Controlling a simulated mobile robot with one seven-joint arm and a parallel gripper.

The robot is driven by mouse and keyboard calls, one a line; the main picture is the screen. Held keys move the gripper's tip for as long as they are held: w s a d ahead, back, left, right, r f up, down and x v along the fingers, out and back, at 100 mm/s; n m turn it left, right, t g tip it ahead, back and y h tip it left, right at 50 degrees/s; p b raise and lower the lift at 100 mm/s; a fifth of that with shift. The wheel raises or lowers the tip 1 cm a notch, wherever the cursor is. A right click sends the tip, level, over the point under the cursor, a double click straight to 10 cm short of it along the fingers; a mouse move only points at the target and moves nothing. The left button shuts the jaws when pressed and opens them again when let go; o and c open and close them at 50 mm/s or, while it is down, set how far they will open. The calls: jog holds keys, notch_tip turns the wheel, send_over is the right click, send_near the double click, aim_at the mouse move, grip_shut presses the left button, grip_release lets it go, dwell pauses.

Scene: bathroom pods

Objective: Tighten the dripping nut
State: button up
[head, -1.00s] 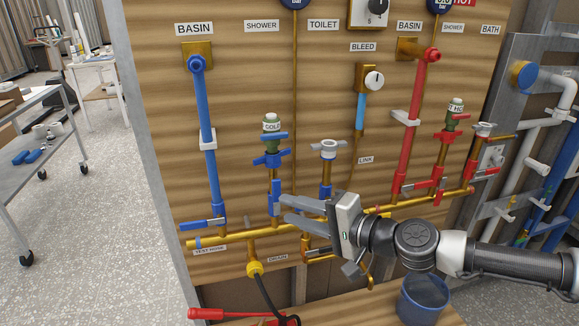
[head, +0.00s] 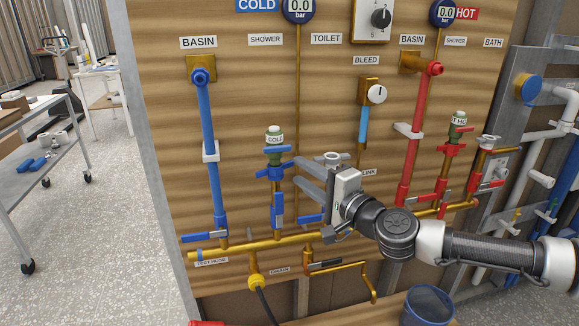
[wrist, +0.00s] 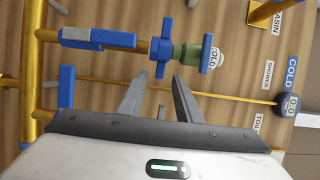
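A blue winged nut (head: 275,173) sits on the cold shower riser, below a green fitting (head: 274,155) labelled COLD. The nut also shows in the wrist view (wrist: 162,48), just beyond my fingertips. My gripper (head: 298,173) is open and empty, fingers pointing left at about the nut's height. In the wrist view the gap between its fingers (wrist: 160,76) lines up roughly with the nut, apart from it. A red winged nut (head: 451,150) is on the hot riser. I see no drip, so I cannot tell which nut leaks.
A blue lever valve (head: 277,208) is below the blue nut. A grey-capped fitting (head: 331,159) stands behind my gripper. The brass manifold (head: 262,244) runs below. A blue bucket (head: 427,305) stands at the lower right, and a trolley (head: 62,150) at the left.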

aim_at(290, 165)
jog(key=x, duration=0.6)
jog(key=shift+s, duration=0.1)
grip_shut()
